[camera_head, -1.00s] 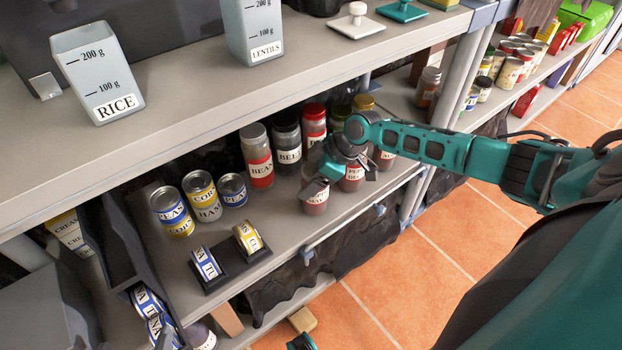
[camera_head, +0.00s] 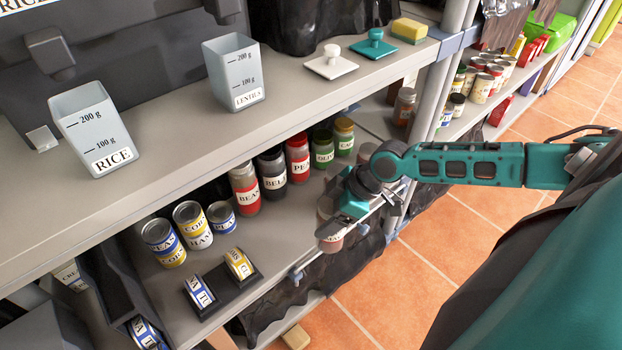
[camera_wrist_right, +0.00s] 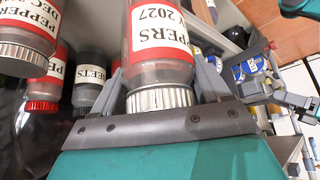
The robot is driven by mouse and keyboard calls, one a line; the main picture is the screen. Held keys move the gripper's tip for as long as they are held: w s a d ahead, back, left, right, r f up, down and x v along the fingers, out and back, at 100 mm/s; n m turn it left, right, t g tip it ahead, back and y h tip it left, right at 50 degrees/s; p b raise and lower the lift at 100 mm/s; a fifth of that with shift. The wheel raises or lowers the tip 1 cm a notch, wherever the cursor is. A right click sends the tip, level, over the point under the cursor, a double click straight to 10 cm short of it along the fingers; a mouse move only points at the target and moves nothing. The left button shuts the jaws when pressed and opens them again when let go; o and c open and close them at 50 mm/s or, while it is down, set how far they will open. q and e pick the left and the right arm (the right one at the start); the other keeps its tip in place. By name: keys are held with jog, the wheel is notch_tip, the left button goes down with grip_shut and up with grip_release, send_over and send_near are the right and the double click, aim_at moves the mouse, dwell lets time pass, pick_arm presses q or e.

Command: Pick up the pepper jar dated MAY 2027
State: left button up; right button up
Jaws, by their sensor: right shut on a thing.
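My right gripper (camera_head: 343,212) is shut on a pepper jar with a red-bordered white label (camera_head: 330,243). In the right wrist view the jar's label (camera_wrist_right: 160,28) reads upside down, with "PERS" and "Y 2027" showing. Its ribbed metal lid (camera_wrist_right: 160,98) sits between the fingers of the right gripper (camera_wrist_right: 158,80). In the head view the jar overlaps the lower shelf's front rail, and the gripper hides part of it. Another pepper jar, marked DEC (camera_wrist_right: 28,30), is beside it at the left of the wrist view.
Cans (camera_head: 192,222) stand left. The upper shelf (camera_head: 190,140) overhangs them. Open floor (camera_head: 450,240) lies right.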

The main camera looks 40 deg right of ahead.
jog(key=s+p, duration=0.2)
jog(key=s, duration=0.7)
jog(key=shift+d, duration=0.35)
dwell(0.7)
jog(key=shift+r, duration=0.1)
